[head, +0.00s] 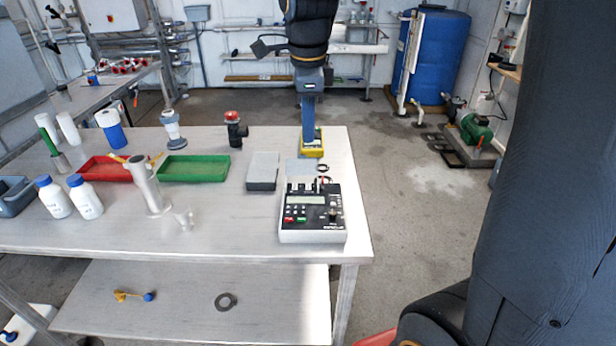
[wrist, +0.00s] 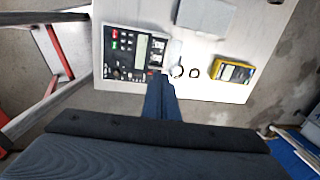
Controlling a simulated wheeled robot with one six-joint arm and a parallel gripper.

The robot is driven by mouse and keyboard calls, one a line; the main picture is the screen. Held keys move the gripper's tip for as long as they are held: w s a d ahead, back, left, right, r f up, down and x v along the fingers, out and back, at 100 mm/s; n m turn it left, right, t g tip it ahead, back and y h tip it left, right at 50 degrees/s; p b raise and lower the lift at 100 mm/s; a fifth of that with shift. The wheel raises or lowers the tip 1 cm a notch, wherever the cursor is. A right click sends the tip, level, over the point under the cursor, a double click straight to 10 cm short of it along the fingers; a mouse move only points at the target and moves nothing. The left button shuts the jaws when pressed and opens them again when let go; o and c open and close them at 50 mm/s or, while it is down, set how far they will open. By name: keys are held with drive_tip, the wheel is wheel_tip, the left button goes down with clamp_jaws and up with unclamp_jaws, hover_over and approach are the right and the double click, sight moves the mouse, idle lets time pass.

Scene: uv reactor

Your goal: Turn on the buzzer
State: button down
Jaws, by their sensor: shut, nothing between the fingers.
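A light-grey instrument (head: 312,233) with a black panel, a display, red and green buttons and a black knob lies at the table's front right corner. It also shows in the wrist view (wrist: 133,83). No label naming a buzzer is readable on it. A yellow handheld meter (head: 318,150) lies flat behind it, and in the wrist view (wrist: 216,69) its face and screen show. My gripper (head: 309,139) points down, shut and empty, hiding part of the meter in the head view. In the wrist view its tips (wrist: 161,76) appear beside the instrument's edge; contact cannot be told.
A grey block (head: 262,172), small black rings (head: 323,172) and a black pipe fitting with a red top (head: 235,130) are nearby. A green tray (head: 193,169), red tray (head: 104,169) and white bottles (head: 84,197) stand left. The table's right edge is close.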

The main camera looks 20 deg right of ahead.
drive_tip(key=p, duration=0.3)
approach(308, 184)
drive_tip(key=shift+m, duration=0.3)
drive_tip(key=f, duration=0.4)
drive_tip(key=w+f, duration=0.1)
drive_tip(key=f, duration=0.1)
drive_tip(key=shift+d+f, duration=0.1)
drive_tip(key=shift+f, duration=0.1)
